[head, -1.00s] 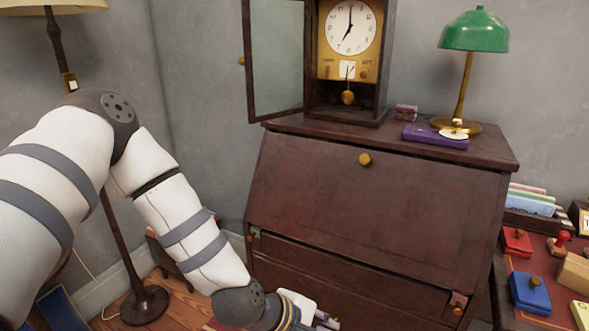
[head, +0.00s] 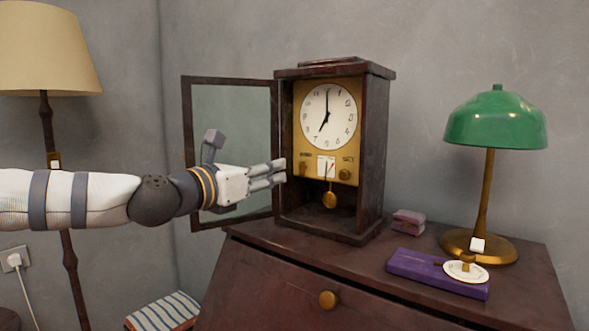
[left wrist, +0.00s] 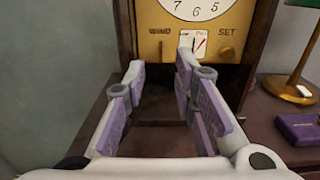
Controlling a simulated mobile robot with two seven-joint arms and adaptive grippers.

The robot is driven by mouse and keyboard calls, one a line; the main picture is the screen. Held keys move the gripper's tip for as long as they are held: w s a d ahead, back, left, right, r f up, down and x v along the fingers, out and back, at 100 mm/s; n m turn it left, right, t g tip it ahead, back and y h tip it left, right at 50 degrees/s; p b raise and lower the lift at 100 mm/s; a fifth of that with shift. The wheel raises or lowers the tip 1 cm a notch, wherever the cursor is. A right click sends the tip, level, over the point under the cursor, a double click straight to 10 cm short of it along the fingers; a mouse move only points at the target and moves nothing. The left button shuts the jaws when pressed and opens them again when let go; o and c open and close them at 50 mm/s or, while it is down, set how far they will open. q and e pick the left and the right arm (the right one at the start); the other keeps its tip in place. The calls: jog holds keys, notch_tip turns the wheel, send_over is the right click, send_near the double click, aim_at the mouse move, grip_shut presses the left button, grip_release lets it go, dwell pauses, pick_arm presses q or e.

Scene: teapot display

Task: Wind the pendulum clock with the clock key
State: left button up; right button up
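The pendulum clock (head: 378,150) stands on the desk with its glass door (head: 232,120) swung open to the left. Its dial (head: 328,117) and pendulum bob (head: 330,200) are uncovered. My left gripper (head: 277,173) is level with the lower brass plate, just left of it, pointing right. In the left wrist view, its fingers (left wrist: 160,62) are apart and empty, below the WIND mark. A small dark upright shape (left wrist: 161,48) shows under WIND; I cannot tell whether it is a key or a hole. The SET knob (left wrist: 226,52) is to the right. I cannot make out a clock key for certain.
On the desk top (head: 520,275), right of the clock, are a small pink box (head: 408,222), a flat purple case (head: 415,264), a white disc with a brass piece (head: 466,271) and a green lamp (head: 495,125). A floor lamp (head: 45,50) stands at left.

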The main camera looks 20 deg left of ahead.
aim_at(300, 166)
pick_arm(q)
jog(key=x, duration=0.5)
jog(key=f+b+x, duration=0.1)
jog(key=x, duration=0.2)
jog(key=shift+w+d, duration=0.1)
jog(key=shift+w, duration=0.05)
jog(key=shift+w+d+r, duration=0.15)
jog(key=shift+w+d, duration=0.05)
jog(key=shift+w, duration=0.3)
grip_shut()
